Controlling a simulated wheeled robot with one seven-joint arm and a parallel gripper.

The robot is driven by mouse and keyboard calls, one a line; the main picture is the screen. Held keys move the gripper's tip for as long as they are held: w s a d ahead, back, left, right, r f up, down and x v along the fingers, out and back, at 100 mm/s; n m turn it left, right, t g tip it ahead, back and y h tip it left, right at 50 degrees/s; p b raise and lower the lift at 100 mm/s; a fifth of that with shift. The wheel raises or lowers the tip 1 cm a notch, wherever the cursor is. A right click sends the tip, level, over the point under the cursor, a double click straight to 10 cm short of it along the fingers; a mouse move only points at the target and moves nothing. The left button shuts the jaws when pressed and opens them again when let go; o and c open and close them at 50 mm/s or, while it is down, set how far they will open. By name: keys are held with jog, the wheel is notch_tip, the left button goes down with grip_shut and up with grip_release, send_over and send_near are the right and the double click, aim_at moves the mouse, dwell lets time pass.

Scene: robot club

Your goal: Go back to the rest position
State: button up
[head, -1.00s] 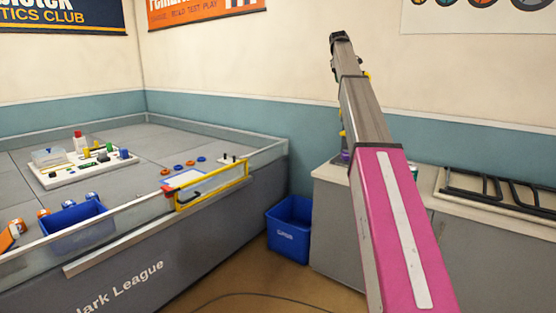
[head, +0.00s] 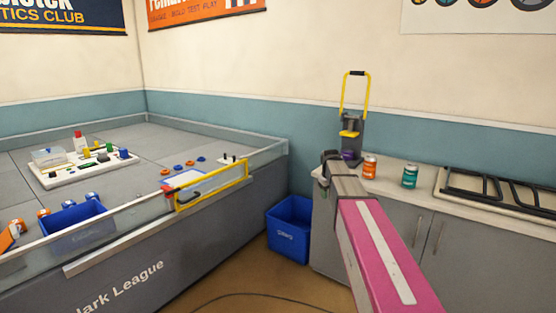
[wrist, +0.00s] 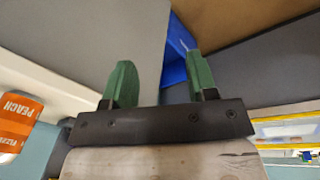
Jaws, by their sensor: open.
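My gripper (wrist: 160,82) shows in the wrist view with its two green fingers spread apart and nothing between them. The floor and grey furniture sides lie beyond the fingers. In the head view my pink and grey arm reaches up from the bottom right and ends in front of the counter; the fingers cannot be made out there.
A grey counter (head: 388,228) bears an orange can (head: 370,168), a teal can (head: 410,177), a device with a yellow handle (head: 351,133) and a black rack (head: 497,189). A blue bin (head: 290,230) stands on the floor beside the walled play table (head: 190,245).

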jog(key=s+a+f+m, duration=0.1)
jog(key=s+f, duration=0.5)
jog(key=s, duration=0.4)
jog(key=s+a+f+m+g, duration=0.1)
jog(key=s+f+m, duration=0.1)
jog(key=s+f, duration=0.4)
jog(key=s+a+f+m+y, duration=0.1)
jog(key=s+f, duration=0.5)
jog(key=s, duration=0.7)
jog(key=shift+s+a+f+m+g, duration=0.15)
jog(key=shift+s+a+m+g, duration=0.2)
jog(key=shift+a, duration=0.25)
